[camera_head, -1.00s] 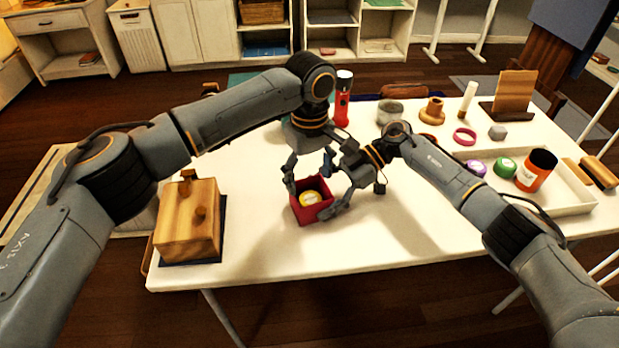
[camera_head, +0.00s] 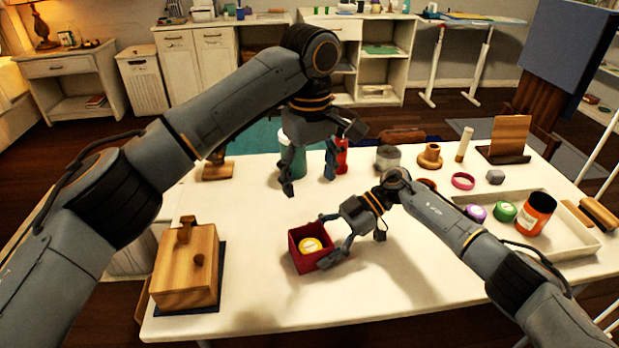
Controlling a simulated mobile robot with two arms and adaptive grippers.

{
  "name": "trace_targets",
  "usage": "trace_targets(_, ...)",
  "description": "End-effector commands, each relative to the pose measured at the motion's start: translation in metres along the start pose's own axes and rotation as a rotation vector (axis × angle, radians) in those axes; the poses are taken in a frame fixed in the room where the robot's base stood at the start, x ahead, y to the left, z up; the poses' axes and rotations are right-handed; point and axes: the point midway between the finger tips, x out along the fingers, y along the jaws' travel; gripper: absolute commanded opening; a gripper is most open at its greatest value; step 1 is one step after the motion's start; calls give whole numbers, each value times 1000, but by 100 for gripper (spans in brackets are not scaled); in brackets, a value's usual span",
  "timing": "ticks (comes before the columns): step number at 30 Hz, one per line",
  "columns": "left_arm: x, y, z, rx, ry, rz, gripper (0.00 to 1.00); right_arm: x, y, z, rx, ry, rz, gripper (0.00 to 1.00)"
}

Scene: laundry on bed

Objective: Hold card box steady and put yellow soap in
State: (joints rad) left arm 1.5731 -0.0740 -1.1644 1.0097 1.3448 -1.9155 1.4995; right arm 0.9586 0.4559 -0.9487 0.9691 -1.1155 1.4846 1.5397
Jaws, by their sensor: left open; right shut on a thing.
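The card box (camera_head: 305,262) is a small red open-topped box standing on the white table, left of the middle. The yellow soap (camera_head: 310,245) is a round yellow piece lying inside the box. My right gripper (camera_head: 327,240) is shut on the right wall of the box. My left gripper (camera_head: 308,180) is open and empty, raised above and behind the box, apart from it.
A wooden box (camera_head: 183,270) with a knob stands at the front left of the table (camera_head: 400,290). A red flashlight (camera_head: 341,156) and a grey jar (camera_head: 388,158) stand behind. A white tray (camera_head: 585,237) holds a purple lid, a green lid and an orange jar (camera_head: 536,214). The front middle is clear.

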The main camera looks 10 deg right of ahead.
Motion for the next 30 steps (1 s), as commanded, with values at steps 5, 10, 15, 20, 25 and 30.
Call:
trace_targets(5, 1, 0, 0, 0, 0, 0, 71, 1, -1, 1, 1, -2, -1, 90)
trace_targets(10, 1, 0, 0, 0, 0, 0, 71, 0, 0, 1, 1, -1, -1, 100)
trace_targets(15, 1, 0, 0, 0, 0, 0, 71, 0, 0, 0, 0, -1, 0, 100)
trace_targets(20, 1, 0, 0, -1, 0, 0, 71, -5, 0, 0, 0, -1, 1, 100)
trace_targets(25, 0, 0, 0, -1, 0, 0, 71, -32, 1, 0, 1, -3, 5, 100)
trace_targets(30, 1, 0, 0, -1, 0, 0, 71, -70, 1, 0, 1, -3, 5, 100)
